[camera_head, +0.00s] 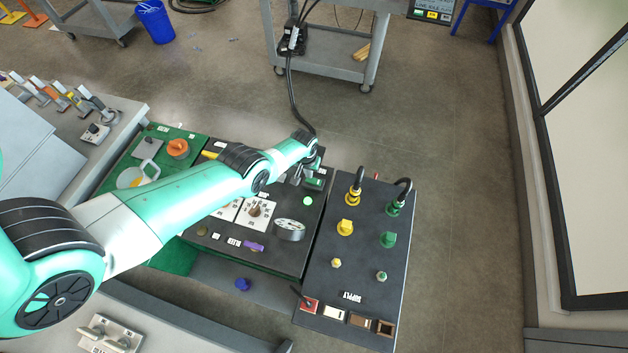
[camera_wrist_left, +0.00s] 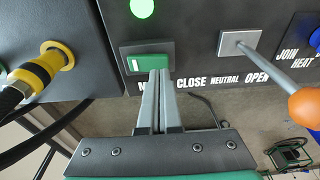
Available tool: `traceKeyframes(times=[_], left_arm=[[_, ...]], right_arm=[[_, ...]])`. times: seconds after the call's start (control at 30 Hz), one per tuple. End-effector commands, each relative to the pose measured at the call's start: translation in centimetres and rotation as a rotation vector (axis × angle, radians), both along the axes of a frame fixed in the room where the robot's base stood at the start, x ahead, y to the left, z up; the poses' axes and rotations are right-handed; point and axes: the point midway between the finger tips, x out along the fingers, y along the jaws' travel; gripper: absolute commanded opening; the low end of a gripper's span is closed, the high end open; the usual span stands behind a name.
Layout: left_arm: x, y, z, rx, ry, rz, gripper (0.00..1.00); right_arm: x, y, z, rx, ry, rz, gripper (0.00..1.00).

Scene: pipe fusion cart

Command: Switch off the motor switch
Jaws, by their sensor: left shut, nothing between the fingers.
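In the head view the green switch (camera_head: 315,183) is at the panel's far right corner, partly behind my gripper. My left gripper (camera_wrist_left: 159,76) is shut and empty, with its fingertips at the switch's lower edge. I cannot tell whether they touch it. In the head view my left gripper (camera_head: 298,175) hangs over the same corner. My right gripper is not in view.
A lever with an orange ball (camera_wrist_left: 305,106) stands right of the switch, by the CLOSE, NEUTRAL and OPEN labels. A yellow connector (camera_wrist_left: 46,66) with a black cable is at left. The supply box (camera_head: 355,265) carries yellow and green fittings. A grey cart (camera_head: 340,68) stands beyond.

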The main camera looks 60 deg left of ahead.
Motion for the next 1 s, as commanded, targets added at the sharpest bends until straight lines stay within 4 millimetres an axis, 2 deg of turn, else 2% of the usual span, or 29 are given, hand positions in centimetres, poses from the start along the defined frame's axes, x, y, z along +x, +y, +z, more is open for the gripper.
traceKeyframes(times=[1.0], left_arm=[[0.0, 0.0, -1.4, 0.0, 0.0, 0.0, 0.0]], right_arm=[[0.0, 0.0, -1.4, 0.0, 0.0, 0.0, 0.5]])
